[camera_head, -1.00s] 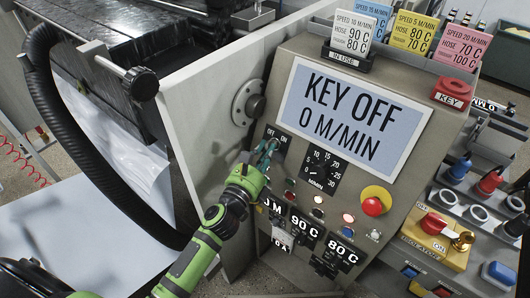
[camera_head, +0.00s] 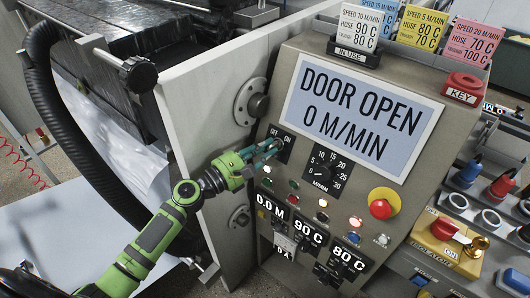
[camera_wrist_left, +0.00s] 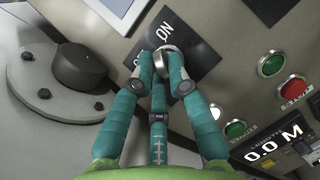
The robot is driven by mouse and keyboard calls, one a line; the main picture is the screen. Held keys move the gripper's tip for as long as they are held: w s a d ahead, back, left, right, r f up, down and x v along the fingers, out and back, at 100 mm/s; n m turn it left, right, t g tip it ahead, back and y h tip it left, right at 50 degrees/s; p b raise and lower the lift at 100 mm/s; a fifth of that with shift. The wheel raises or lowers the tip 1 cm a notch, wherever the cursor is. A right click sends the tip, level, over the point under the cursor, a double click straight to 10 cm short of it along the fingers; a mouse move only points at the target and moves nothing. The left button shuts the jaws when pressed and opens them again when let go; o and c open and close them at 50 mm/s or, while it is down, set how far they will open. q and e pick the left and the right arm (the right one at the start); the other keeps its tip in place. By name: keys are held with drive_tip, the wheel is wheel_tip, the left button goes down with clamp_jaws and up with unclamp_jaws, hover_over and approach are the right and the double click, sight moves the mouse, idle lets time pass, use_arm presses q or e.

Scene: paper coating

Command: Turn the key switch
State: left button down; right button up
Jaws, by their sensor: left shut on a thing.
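The key switch (camera_wrist_left: 166,61) sits on a black OFF/ON plate on the grey control panel (camera_head: 300,50). The plate (camera_head: 283,148) also shows in the head view, partly hidden by my gripper. My left gripper (camera_head: 277,146) is shut on the key switch, its teal fingers around the round metal head; they also show in the left wrist view (camera_wrist_left: 165,75). The screen (camera_head: 360,115) reads "DOOR OPEN" and "0 M/MIN". My right gripper is not in view.
Right of the switch are a speed dial (camera_head: 325,165), coloured lamps and a red emergency button (camera_head: 380,208) on yellow. A round hand knob (camera_head: 257,105) is close on the left. A red key holder (camera_head: 464,87) stands on the panel's top right.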

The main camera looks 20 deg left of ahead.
use_arm(q)
drive_tip(key=shift+m+g+h, duration=0.3)
drive_tip(key=shift+m+g, duration=0.2)
drive_tip(key=shift+m, duration=0.7)
drive_tip(key=c, duration=1.2)
unclamp_jaws()
drive_tip(key=v, duration=1.2)
drive_tip(key=shift+a, duration=0.1)
